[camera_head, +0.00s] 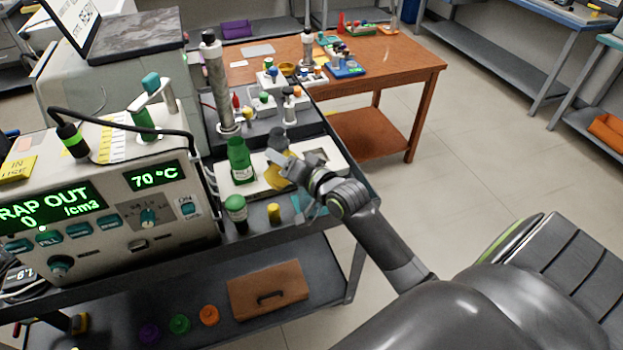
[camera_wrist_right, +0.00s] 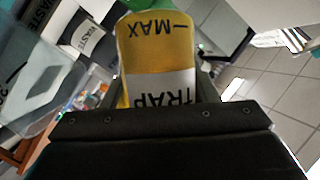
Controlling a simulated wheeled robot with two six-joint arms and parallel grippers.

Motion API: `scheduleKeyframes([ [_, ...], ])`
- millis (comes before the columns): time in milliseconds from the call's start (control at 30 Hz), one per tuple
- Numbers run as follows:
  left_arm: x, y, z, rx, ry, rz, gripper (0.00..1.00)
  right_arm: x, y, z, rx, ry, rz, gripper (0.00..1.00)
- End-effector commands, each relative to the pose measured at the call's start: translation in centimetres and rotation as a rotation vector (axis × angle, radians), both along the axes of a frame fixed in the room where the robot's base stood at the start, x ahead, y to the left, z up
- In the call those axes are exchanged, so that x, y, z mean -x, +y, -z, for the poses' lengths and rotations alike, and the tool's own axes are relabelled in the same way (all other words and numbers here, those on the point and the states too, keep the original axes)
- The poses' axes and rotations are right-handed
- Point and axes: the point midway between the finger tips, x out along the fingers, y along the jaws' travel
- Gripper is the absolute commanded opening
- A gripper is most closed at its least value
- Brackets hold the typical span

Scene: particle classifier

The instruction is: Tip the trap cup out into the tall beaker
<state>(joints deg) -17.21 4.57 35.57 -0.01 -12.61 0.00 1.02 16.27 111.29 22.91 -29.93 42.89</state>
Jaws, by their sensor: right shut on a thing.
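My right gripper (camera_head: 300,174) is shut on the trap cup (camera_head: 277,176), a yellow cup with a pale band. In the right wrist view the trap cup (camera_wrist_right: 158,50) sits between the fingers of the gripper (camera_wrist_right: 160,100), with "TRAP" and "MAX" upside down. In the head view it is over the white platform beside the machine and looks tilted; its contents are hidden. A clear vessel with dark marks (camera_wrist_right: 35,95) stands at the left of the wrist view; I cannot tell whether it is the tall beaker. My left gripper is not in view.
A green bottle (camera_head: 240,162) stands just left of the cup. A green-capped jar (camera_head: 236,210) and a small yellow piece (camera_head: 274,213) are in front. The machine (camera_head: 120,220) reads "70 °C". A brown table (camera_head: 400,75) stands behind; the floor at right is clear.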

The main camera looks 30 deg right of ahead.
Motion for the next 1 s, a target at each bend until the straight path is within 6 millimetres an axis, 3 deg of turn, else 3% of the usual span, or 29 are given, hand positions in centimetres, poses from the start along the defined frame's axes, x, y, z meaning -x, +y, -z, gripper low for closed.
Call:
scheduleKeyframes([
  [1000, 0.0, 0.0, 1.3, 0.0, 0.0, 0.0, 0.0, 0.0, -0.2, -0.5, -0.134, -0.033, -0.001, 0.3],
])
